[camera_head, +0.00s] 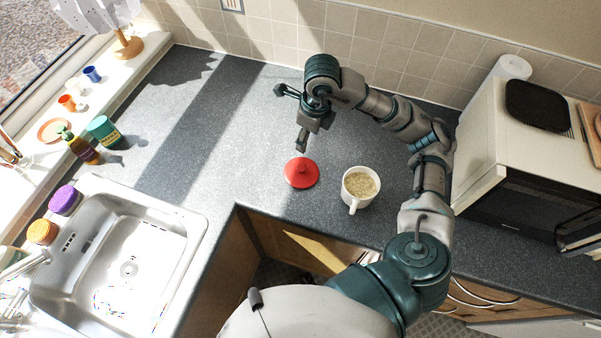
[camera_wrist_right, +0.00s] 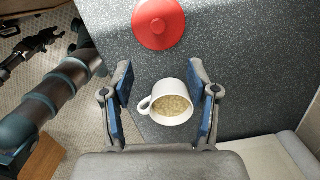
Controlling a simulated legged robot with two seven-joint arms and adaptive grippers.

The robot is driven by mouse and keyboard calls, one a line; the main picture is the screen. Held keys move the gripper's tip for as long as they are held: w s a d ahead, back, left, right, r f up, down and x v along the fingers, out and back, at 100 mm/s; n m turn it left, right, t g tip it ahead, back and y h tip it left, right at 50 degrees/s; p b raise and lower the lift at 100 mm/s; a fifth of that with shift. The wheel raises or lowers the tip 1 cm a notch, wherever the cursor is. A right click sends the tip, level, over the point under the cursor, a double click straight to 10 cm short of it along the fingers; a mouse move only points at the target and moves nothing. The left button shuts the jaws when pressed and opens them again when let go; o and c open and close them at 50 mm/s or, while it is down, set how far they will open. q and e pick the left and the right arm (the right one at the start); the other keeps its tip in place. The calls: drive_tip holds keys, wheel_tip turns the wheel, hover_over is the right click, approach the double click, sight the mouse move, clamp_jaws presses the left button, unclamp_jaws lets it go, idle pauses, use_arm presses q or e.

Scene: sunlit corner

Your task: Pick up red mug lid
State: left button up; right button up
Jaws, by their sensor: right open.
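The red mug lid (camera_head: 302,172) is a round disc with a small knob, lying flat on the dark counter left of the mug. It also shows at the top of the right wrist view (camera_wrist_right: 159,23). The white mug (camera_head: 360,189) stands upright beside it, filled with something pale and grainy; it shows in the right wrist view too (camera_wrist_right: 171,104). My right gripper (camera_head: 290,119) is open and empty above the counter, just behind the lid. In the right wrist view its fingers (camera_wrist_right: 160,68) are wide apart, with the lid beyond their tips. A dark gripper-like part at that view's left is unclear.
A steel sink (camera_head: 128,268) is at lower left. A green tin (camera_head: 103,130) and a brown bottle (camera_head: 82,148) stand near the window sill. A microwave (camera_head: 520,190) stands at right. The counter left of the lid is clear.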

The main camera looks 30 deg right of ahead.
hover_over(302, 167)
drive_tip(key=f, duration=1)
drive_tip(key=shift+s+d+f, duration=0.1)
drive_tip(key=shift+d+f, duration=0.1)
drive_tip(key=shift+f, duration=0.5)
drive_tip(key=f, duration=0.4)
drive_tip(key=shift+a+f, duration=0.2)
drive_tip(key=shift+c, duration=0.5)
use_arm(q)
drive_tip(key=shift+w, duration=0.1)
use_arm(e)
clamp_jaws()
